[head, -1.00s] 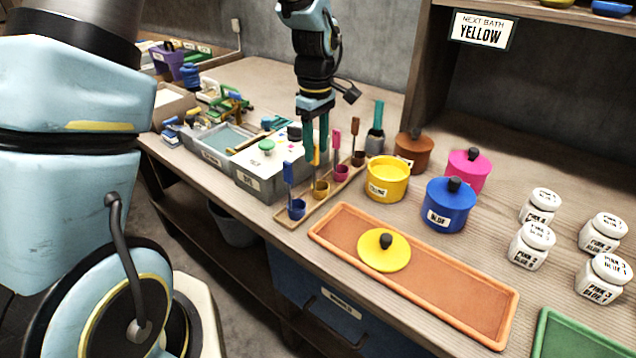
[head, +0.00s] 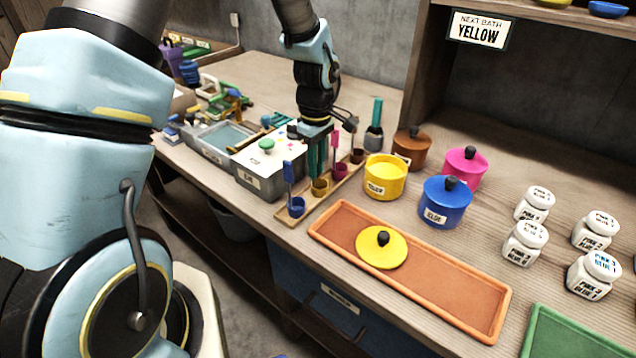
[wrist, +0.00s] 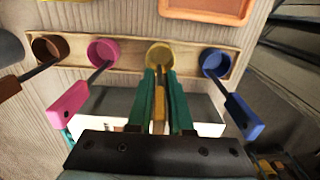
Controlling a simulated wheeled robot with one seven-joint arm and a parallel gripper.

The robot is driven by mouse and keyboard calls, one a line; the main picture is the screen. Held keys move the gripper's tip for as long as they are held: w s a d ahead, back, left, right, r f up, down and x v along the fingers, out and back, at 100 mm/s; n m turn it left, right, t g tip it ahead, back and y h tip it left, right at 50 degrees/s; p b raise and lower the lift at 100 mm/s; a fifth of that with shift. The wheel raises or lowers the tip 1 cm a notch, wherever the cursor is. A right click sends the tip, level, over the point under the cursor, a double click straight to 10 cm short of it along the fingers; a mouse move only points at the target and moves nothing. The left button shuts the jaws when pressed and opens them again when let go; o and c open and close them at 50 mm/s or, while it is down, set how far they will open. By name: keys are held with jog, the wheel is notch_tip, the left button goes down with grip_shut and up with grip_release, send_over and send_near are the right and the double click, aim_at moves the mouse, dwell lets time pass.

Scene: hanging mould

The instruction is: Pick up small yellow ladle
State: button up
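The small yellow ladle (head: 320,188) stands in the wooden rack (head: 284,221), between the blue ladle (head: 296,205) and the pink ladle (head: 339,170). In the wrist view, its round cup (wrist: 159,53) is in the rack and its handle rises toward me. My gripper (head: 317,176) points down over it. In the wrist view, the two green fingers of my gripper (wrist: 161,80) are on either side of the yellow handle, with narrow gaps showing, so it looks open around the handle. The fingers hide most of the handle in the head view.
A brown ladle (head: 356,154) ends the rack. A yellow pot (head: 384,182), blue pot (head: 444,207), and orange tray (head: 470,315) with a yellow lid (head: 381,250) stand right of it. A grey box (head: 258,180) is close on the left.

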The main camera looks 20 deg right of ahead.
grip_shut()
dwell(1.1)
